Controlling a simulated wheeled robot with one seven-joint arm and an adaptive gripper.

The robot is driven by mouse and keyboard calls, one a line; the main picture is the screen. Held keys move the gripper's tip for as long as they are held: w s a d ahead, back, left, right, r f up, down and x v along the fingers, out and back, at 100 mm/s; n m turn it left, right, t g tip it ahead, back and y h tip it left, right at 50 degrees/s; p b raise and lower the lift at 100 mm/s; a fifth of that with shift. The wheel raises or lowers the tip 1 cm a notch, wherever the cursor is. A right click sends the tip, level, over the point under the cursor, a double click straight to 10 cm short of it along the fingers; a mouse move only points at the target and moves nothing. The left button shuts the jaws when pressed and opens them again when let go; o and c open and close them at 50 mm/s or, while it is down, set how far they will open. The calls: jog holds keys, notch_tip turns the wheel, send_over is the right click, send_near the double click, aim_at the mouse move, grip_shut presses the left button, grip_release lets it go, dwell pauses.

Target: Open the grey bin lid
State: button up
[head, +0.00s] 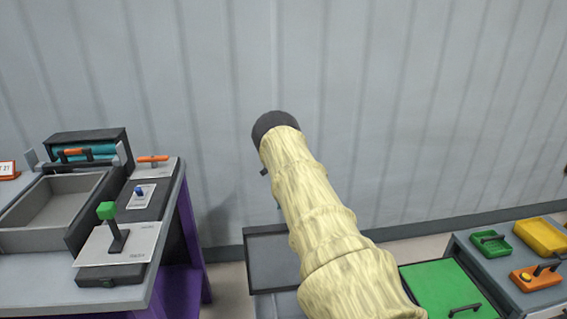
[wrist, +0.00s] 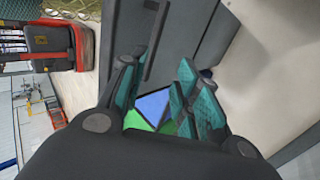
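A grey panel with a dark rim (head: 268,258), which looks like the grey bin's lid, shows beside my arm in the head view. My arm hides its right part, and I cannot tell its exact angle. In the wrist view a grey surface (wrist: 195,30) carries a dark bar like a handle (wrist: 155,40), beyond the fingers. My gripper (wrist: 160,90) has its teal-padded fingers apart, with the bar outside them. Blue and green faces (wrist: 152,103) show between the fingers; I cannot tell what they belong to. My gripper is hidden behind my arm in the head view.
A green lid with a black handle (head: 450,292) lies right of my arm. A grey table (head: 490,262) with green, yellow and orange items stands at far right. A workbench (head: 60,285) with a grey tray and levers is at left. A red vehicle (wrist: 50,38) shows in the wrist view.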

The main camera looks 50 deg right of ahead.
jog(key=shift+v, duration=1.6)
jog(key=shift+a+r, duration=0.1)
